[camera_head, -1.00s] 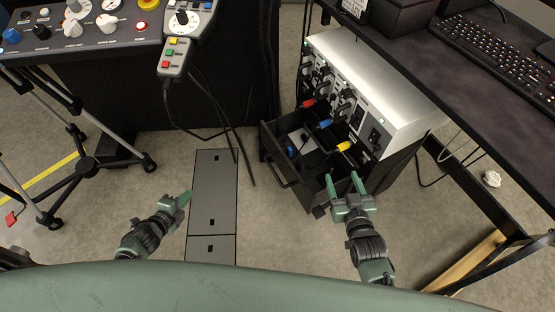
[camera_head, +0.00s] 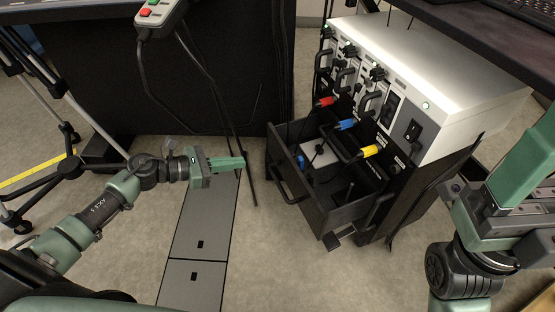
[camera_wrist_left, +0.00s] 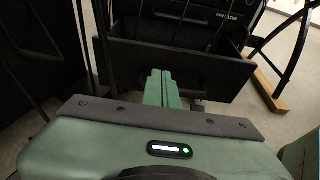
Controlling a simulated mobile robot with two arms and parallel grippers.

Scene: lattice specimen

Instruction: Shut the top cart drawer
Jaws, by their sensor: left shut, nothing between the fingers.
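The black cart drawer (camera_head: 335,215) stands pulled open below a white-topped instrument, with its bar handle (camera_head: 287,180) on the front. It also shows in the left wrist view (camera_wrist_left: 185,68), beyond my fingers. My left gripper (camera_head: 228,163) is shut and empty, to the left of the drawer front and apart from it in the head view. Its closed green fingers (camera_wrist_left: 162,88) point toward the drawer in the wrist view. My right gripper (camera_head: 500,180) is at the right edge of the head view, clear of the drawer; its fingertips are not clear.
The white instrument (camera_head: 440,65) has red, blue and yellow cable plugs (camera_head: 370,151) hanging over the open drawer. A box and cables lie inside. A dark desk (camera_head: 490,45) overhangs at right. A tripod (camera_head: 45,90) stands at left. Grey floor plates (camera_head: 200,220) lie before the drawer.

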